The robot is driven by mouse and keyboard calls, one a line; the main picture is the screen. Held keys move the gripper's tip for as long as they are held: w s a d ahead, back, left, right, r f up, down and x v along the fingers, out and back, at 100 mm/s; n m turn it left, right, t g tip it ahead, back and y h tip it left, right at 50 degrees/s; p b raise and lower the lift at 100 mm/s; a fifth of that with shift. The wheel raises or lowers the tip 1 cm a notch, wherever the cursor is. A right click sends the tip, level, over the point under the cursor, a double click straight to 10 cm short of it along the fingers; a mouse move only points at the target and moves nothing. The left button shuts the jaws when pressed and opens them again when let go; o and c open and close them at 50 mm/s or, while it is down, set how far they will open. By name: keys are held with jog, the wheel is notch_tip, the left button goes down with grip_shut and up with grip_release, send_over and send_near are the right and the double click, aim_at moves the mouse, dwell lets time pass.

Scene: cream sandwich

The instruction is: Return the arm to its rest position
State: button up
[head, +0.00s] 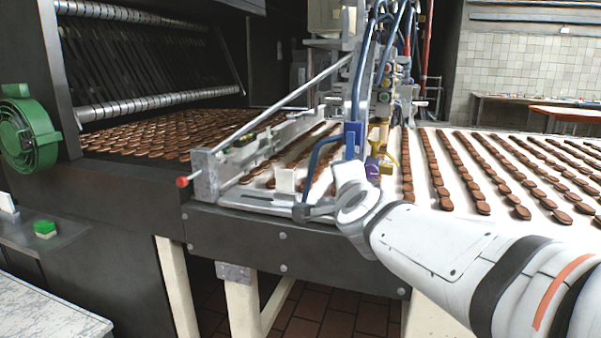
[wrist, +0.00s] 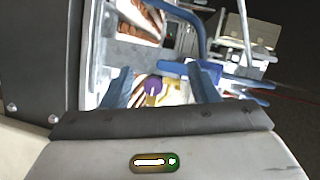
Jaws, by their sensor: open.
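My gripper (wrist: 162,88) shows in the wrist view as two blue fingers standing well apart, open. A small purple and yellow part (wrist: 152,86) shows in the gap between them. I cannot tell how far beyond the fingertips it lies, and nothing is clearly gripped. In the head view my white arm (head: 430,240) reaches in from the lower right. Its end is at the front edge of the conveyor (head: 350,237), beside the machine's frame. The fingers are hard to make out there among the blue tubes.
A machine with blue hoses (head: 362,85) and a slanted metal rod (head: 270,105) stands close around my arm's end. Rows of brown biscuits (head: 440,175) lie on the white belt. A green wheel (head: 28,135) is at left. A tiled floor shows below the conveyor.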

jog(key=s+d+f+n+g+p, duration=0.2)
jog(key=s+n+g+p, duration=0.5)
jog(key=s+p, duration=0.2)
jog(key=s+d+f+n+g+p, duration=0.2)
jog(key=s+n+g+p, duration=0.4)
jog(key=s, duration=0.8)
jog(key=d+n+p, duration=0.1)
jog(key=n+p, duration=0.1)
jog(key=shift+f+g+p, duration=0.15)
jog(key=shift+g+p, duration=0.2)
jog(key=shift+g, duration=0.05)
jog(key=shift+c, duration=0.3)
